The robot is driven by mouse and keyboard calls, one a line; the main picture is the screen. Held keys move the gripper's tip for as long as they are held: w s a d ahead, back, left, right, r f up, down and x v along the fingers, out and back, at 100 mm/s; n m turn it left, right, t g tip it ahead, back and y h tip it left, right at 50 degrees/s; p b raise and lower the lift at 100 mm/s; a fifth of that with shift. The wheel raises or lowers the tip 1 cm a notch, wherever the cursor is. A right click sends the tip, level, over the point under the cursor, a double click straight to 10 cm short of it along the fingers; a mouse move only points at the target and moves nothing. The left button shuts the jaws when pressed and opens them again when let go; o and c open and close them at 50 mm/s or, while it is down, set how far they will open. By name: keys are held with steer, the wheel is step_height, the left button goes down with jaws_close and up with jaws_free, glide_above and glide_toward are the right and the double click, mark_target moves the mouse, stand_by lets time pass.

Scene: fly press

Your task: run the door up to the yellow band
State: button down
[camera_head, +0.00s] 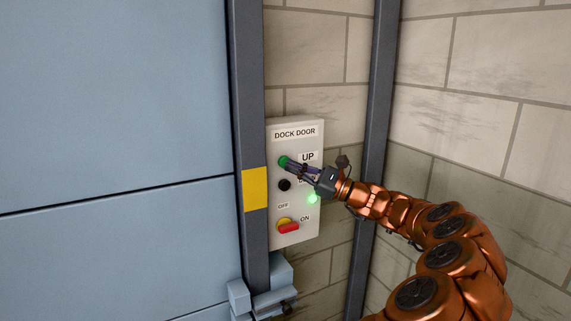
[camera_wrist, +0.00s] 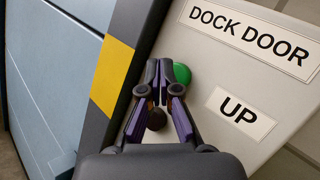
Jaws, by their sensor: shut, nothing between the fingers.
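The blue door (camera_head: 110,110) fills the left side of the head view, and its panels (camera_wrist: 50,90) show at left in the wrist view. The yellow band (camera_head: 255,189) is on the dark post beside the door; it also shows in the wrist view (camera_wrist: 112,77). The green UP button (camera_head: 283,161) is on the DOCK DOOR panel (camera_head: 296,145). My gripper (camera_head: 291,165) is shut and empty, its tips at the green button (camera_wrist: 182,74). I cannot tell whether they touch it. The door's bottom edge is not clearly visible.
A black button (camera_head: 284,185) sits below the green one, its label partly hidden by my gripper. A green lamp (camera_head: 312,198) is lit. The red switch handle (camera_head: 289,228) points toward ON. Blue-grey blocks (camera_head: 238,296) stand at the post's lower part. A brick wall is at right.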

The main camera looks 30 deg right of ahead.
steer(key=shift+w, duration=0.15)
steer(key=shift+w+p, duration=0.3)
